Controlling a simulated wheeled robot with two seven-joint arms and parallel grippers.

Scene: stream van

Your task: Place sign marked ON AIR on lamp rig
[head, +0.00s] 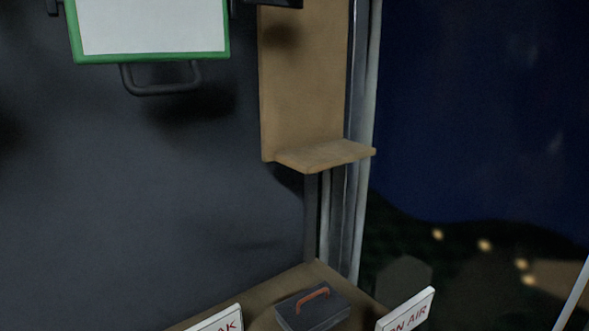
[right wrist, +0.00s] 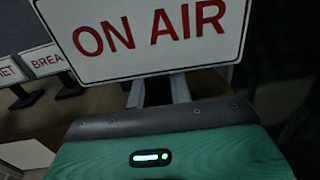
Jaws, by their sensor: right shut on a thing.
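The sign marked ON AIR (right wrist: 150,35) fills the top of the right wrist view, white with red letters. Its upper part also shows at the bottom right of the head view (head: 406,313), tilted. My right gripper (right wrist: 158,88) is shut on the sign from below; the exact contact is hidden. My left gripper is not in view. At the top left of the head view is a green-framed white panel (head: 150,25) with a dark handle below. I cannot tell for sure whether it is the lamp rig.
A wooden backboard with a ledge (head: 325,155) hangs in the corner. Below, a dark case with an orange handle (head: 312,308) lies on a brown surface (head: 262,300). A second sign, partly reading BREAK (right wrist: 46,60), and another sign (right wrist: 8,72) stand at left.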

